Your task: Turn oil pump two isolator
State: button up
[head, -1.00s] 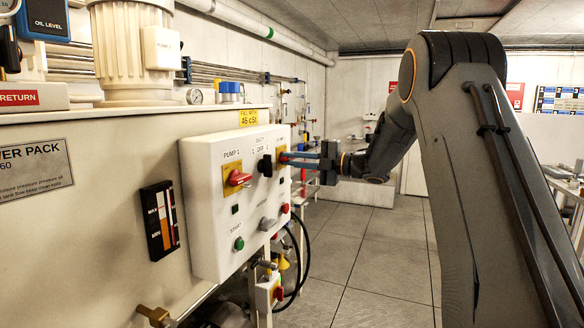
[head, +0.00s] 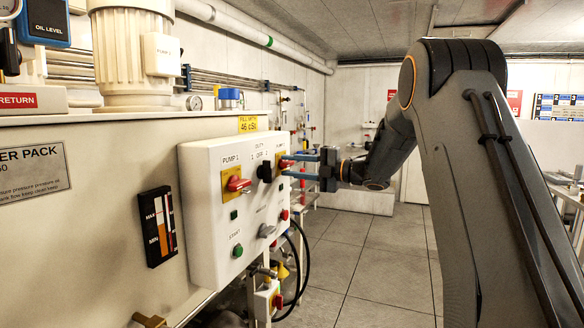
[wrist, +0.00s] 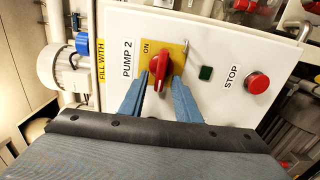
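The pump two isolator is a red rotary handle (wrist: 161,72) on a yellow plate (wrist: 177,50) marked ON, beside a PUMP 2 label (wrist: 128,58), in the wrist view. In the head view the red handle (head: 282,163) shows partly at the right end of the white control box (head: 215,220). My gripper (wrist: 160,79) is open, with one blue finger on each side of the handle. Its fingertips are close to the handle; I cannot tell whether they touch it. In the head view my gripper (head: 286,165) reaches the box from the right.
The box also carries the red pump one isolator (head: 238,184), a black duty switch (head: 265,171) and a green start button (head: 238,250). A red stop button (wrist: 257,83) lies right of the handle in the wrist view. Black hoses (head: 304,265) hang below the box. The floor at right is clear.

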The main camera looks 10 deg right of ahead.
jog(key=b+v, duration=0.1)
jog(key=v, duration=0.6)
jog(key=shift+s+d, duration=0.25)
jog(key=shift+d, duration=0.05)
